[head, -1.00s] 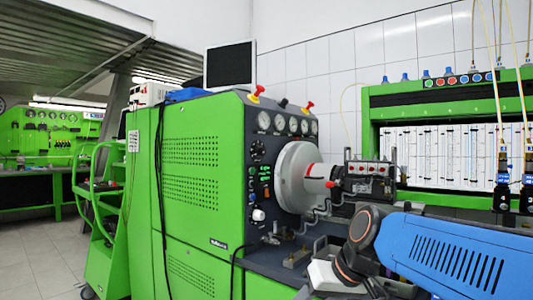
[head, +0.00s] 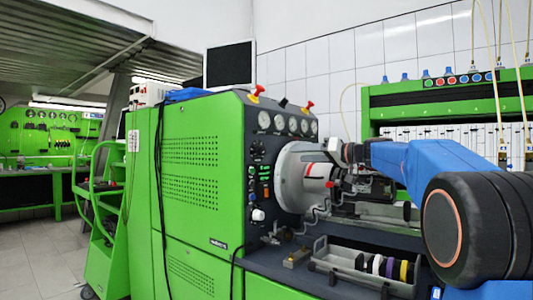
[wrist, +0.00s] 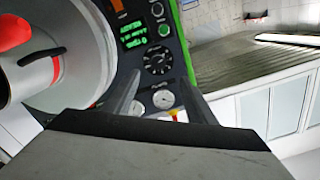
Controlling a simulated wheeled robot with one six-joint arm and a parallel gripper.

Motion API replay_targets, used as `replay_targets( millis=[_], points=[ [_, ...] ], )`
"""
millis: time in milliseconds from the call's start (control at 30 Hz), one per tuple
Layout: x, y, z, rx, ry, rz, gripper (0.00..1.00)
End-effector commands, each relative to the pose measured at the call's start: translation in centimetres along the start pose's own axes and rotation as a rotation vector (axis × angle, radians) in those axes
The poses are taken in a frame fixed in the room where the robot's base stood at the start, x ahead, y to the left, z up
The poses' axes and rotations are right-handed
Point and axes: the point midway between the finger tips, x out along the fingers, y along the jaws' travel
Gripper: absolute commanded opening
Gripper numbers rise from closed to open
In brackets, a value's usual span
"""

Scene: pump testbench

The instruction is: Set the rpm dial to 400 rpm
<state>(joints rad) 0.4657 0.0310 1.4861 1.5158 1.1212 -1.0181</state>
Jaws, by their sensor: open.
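The rpm dial appears to be the round black dial with white scale marks (wrist: 156,58) on the dark panel. In the head view it is the small dial (head: 257,148) below the gauges. Its setting is too small to read. My gripper (wrist: 161,80) is open and empty in the wrist view, its two fingers pointing toward the panel on either side of the dial's lower area, apart from it. In the head view my gripper (head: 337,153) is in front of the large disc, to the right of the dial.
A large grey disc (head: 298,177) with red marks juts from the panel right of the dial. A green-lit display (wrist: 132,36) is beside the dial. Gauges (head: 292,124) and red-topped knobs (head: 308,106) are above it. A tray (head: 350,262) with coloured rings lies on the bench.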

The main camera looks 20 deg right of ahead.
Motion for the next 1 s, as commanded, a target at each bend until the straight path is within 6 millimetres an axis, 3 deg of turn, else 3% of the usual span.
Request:
replay_targets(
  millis=[100, 267, 1000],
  points=[
    [0.0, 0.5, -1.1, -0.009, 0.024, -0.008, 0.51],
    [1.2, 0.5, -1.2, -0.010, 0.025, -0.012, 0.51],
    [13.9, 0.3, -1.4, -0.010, 0.023, -0.011, 0.51]
  ],
)
